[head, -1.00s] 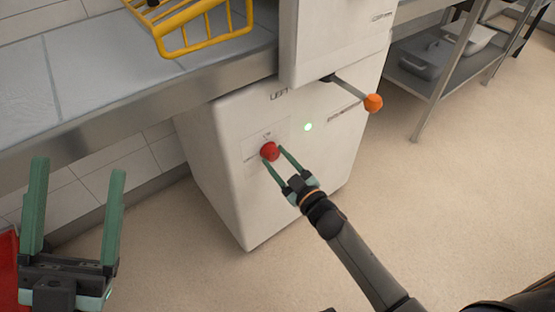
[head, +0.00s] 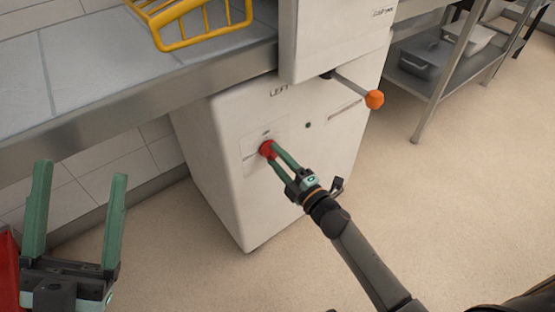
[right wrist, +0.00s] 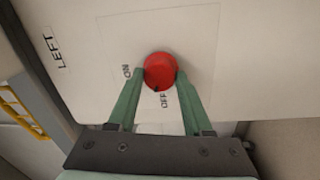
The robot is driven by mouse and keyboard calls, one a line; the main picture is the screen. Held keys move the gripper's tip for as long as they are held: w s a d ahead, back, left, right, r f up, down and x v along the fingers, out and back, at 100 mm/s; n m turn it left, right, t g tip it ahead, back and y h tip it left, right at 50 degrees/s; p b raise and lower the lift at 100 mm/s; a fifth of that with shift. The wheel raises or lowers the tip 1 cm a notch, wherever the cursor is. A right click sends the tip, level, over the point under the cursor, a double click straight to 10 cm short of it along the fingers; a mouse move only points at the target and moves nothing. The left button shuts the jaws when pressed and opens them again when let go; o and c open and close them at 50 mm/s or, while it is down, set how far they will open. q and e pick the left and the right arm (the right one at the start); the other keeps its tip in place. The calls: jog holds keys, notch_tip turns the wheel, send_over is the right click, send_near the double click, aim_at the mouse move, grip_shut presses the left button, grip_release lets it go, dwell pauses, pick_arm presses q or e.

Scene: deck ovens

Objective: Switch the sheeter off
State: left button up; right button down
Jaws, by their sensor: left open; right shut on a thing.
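The sheeter is a white cabinet (head: 225,190) marked LEFT, standing at the end of the counter. A red round knob (head: 265,149) is on its front; it also shows in the right wrist view (right wrist: 160,70), with ON and OFF printed beside it. A small black mark on the knob's rim is at the OFF label. The indicator light (head: 308,125) on the front is dark. My right gripper (head: 272,152) is shut on the red knob, one finger on each side. My left gripper (head: 80,190) is open and empty, at the lower left, away from the cabinet.
A lever with an orange ball (head: 374,99) sticks out from the cabinet's upper right. A yellow wire basket (head: 195,25) is on the counter (head: 90,65). A metal rack (head: 440,80) with pans stands at the back right. The floor to the right is clear.

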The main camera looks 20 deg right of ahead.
jog(key=shift+d+n+b, duration=0.1)
jog(key=shift+n+b, duration=0.3)
jog(key=shift+n, duration=1.7)
jog(key=shift+c, duration=1.6)
grip_release()
jog(key=r+p+v, duration=0.1)
jog(key=v, duration=1.1)
jog(key=shift+f+p, duration=0.3)
jog(key=shift+f, duration=0.2)
jog(key=shift+s+d, duration=0.15)
